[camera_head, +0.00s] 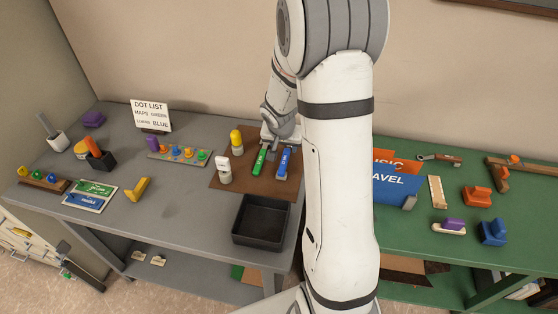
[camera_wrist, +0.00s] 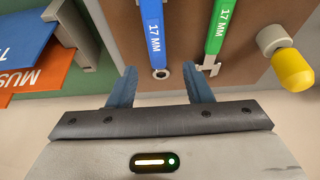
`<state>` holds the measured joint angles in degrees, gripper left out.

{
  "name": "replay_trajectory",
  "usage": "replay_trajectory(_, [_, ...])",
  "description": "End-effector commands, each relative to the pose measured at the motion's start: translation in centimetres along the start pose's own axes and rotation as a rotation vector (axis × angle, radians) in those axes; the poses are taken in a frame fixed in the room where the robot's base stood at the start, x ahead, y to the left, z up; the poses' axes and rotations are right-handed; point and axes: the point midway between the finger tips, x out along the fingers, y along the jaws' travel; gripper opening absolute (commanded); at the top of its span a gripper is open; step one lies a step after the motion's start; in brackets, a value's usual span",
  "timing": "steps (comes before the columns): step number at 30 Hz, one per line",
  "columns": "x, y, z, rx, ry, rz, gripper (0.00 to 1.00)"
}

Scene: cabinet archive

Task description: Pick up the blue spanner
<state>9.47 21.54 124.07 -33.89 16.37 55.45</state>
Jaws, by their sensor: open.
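The blue spanner (camera_head: 283,163) lies on the brown mat on the grey table, right of a green spanner (camera_head: 260,161). In the wrist view the blue spanner (camera_wrist: 152,30), marked 17 MM, runs up out of the picture. Its ring end lies near the gap between my fingertips. The green spanner (camera_wrist: 217,30), also marked 17 MM, lies beside the right finger.
A yellow-capped bottle (camera_wrist: 285,58) stands beyond the green spanner. A black tray (camera_head: 262,220) sits at the grey table's front edge. A brown mat (camera_head: 228,188) lies under the spanners.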

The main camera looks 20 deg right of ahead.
Motion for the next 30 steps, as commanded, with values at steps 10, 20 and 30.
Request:
replay_trajectory(10, [4.3,0.2,-0.6,0.000,-0.002,0.002,0.45])
replay_trajectory(20, [5.0,0.2,-0.7,0.002,0.001,0.000,0.45])
replay_trajectory(30, [5.0,0.3,-0.7,0.002,0.000,0.001,0.19])
